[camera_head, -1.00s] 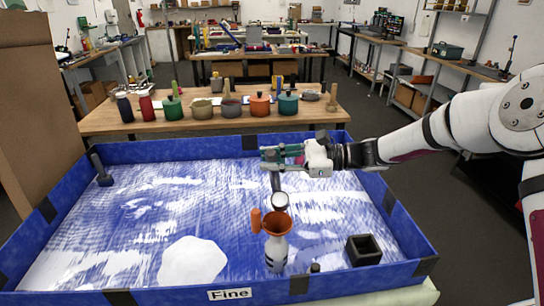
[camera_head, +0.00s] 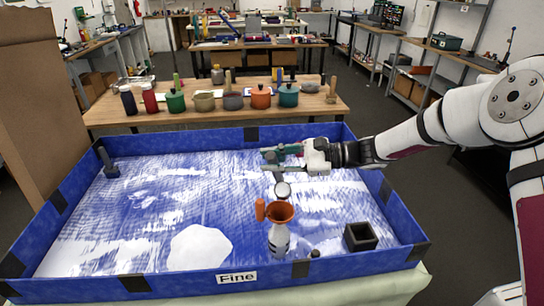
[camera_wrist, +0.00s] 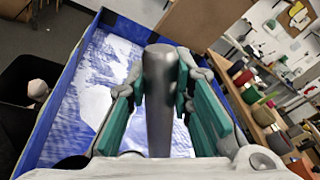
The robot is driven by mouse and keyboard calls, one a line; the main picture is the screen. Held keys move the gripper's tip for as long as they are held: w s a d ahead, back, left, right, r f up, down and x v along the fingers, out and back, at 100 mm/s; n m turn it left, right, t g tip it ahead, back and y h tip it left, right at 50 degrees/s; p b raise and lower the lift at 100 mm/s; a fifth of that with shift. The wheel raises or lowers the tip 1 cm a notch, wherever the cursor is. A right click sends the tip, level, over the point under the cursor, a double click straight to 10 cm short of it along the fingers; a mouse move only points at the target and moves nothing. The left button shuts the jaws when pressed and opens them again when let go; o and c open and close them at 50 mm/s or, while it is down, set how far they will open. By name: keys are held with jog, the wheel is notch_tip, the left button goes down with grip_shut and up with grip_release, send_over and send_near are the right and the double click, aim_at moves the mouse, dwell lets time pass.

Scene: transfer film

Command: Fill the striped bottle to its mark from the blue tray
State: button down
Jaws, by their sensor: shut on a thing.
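The striped bottle (camera_head: 279,243) stands upright inside the blue tray (camera_head: 360,263), near its front wall. Its pale body has darker bands, but its mark cannot be made out. An orange funnel (camera_head: 280,213) sits in its mouth. White material (camera_head: 198,248) lies in patches and a heap over the tray's blue floor. My gripper (camera_head: 283,155) is shut on the grey handle of a scoop, and the handle (camera_wrist: 159,100) stands between the green fingers in the wrist view. The scoop's round pale end (camera_head: 283,190) hangs just above and behind the funnel; whether it holds material is unclear.
A dark open box (camera_head: 360,237) stands at the tray's front right, and a small dark knob (camera_head: 315,254) is near the bottle. A dark upright object (camera_head: 107,162) is in the far left corner. A wooden table with several pots (camera_head: 220,113) stands behind.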

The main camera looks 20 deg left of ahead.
jog(key=shift+s+f+n+t+p, duration=0.7)
jog(key=shift+s+f+n+p, duration=0.45)
jog(key=shift+s+n+p, duration=1.05)
jog(key=w+m+b, duration=0.1)
jog(key=w+r+m+b, duration=0.1)
jog(key=w+m+g+b, duration=0.1)
jog(key=shift+w+d+r+b, duration=0.1)
jog(key=shift+w+r+b, duration=0.25)
jog(key=shift+w+r+m+b, duration=1)
jog(key=shift+r+b, duration=0.15)
jog(key=shift+w+r+g+b, duration=0.15)
jog(key=shift+w+g+b, duration=0.15)
jog(key=shift+g+b, duration=0.1)
jog(key=shift+w+a+m+b, duration=0.15)
jog(key=shift+w+m+b, duration=0.35)
jog(key=shift+w+b, duration=0.1)
jog(key=shift+w+a+m+b, duration=0.15)
jog(key=shift+w+m+b, duration=0.35)
jog(key=shift+b, duration=0.1)
jog(key=shift+w+a+f+m+g+y+b, duration=0.1)
jog(key=shift+w+f+m+g+y+b, duration=0.15)
jog(key=shift+w+m+b, duration=0.55)
jog(key=shift+w+a+f+m+g+y+b, duration=0.15)
jog(key=shift+w+m+y+b, duration=0.2)
jog(key=shift+w+m+b, duration=0.45)
jog(key=shift+s+r, duration=0.15)
